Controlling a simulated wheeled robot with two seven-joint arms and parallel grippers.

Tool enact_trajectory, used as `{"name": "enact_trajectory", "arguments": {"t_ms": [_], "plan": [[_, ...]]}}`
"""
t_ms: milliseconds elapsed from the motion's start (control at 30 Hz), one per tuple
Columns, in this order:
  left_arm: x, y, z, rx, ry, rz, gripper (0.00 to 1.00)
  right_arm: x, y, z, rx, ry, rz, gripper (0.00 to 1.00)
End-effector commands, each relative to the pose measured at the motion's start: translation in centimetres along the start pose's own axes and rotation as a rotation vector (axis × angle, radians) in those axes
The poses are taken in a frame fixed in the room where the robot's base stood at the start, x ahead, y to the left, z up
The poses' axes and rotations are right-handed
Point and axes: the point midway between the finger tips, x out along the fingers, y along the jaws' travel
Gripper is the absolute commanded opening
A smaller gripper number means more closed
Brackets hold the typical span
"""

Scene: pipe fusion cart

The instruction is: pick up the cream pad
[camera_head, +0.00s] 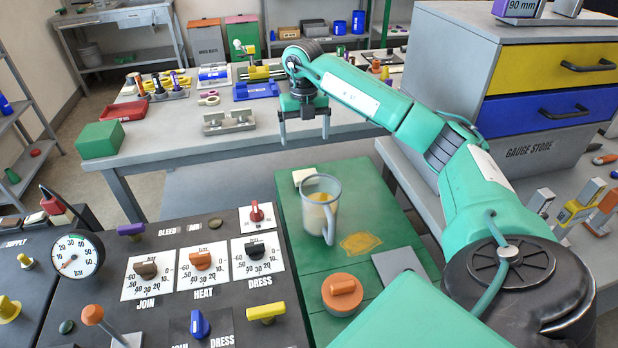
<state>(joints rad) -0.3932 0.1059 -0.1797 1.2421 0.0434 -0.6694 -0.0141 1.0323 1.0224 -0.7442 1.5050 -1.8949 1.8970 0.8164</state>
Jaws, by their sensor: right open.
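The cream pad (302,175) looks like a small pale block near the far end of the green cart top. A clear jug stands just in front of it and hides part of its near right side. My right gripper (305,140) hangs with its fingers pointing down and spread apart, with nothing between them. In the head view it appears just above the pad in the picture, apart from it; the exact height gap is hard to tell. My left gripper is not in view.
The clear jug (321,208) with yellowish contents stands close to the pad. A yellow patch (361,243), a grey plate (399,266) and an orange-handled disc (343,292) lie nearer. The dial panel (150,325) borders the left. A grey workbench (185,143) stands behind.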

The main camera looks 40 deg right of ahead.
Motion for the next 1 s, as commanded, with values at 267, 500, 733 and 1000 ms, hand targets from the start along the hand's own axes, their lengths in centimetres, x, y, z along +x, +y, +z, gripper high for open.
{"name": "enact_trajectory", "arguments": {"t_ms": [267,500,733,1000], "plan": [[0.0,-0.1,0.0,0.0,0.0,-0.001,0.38,4.1,-0.1,-0.1,0.0,0.004,-0.003,0.89],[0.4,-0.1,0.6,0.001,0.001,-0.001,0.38,8.0,-0.1,0.0,0.001,0.002,-0.001,0.89],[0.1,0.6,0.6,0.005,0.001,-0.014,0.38,9.7,-0.1,0.0,0.001,0.002,-0.001,0.89],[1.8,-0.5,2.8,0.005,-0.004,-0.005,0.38,13.4,-0.2,0.0,0.0,0.003,0.0,0.89]]}}
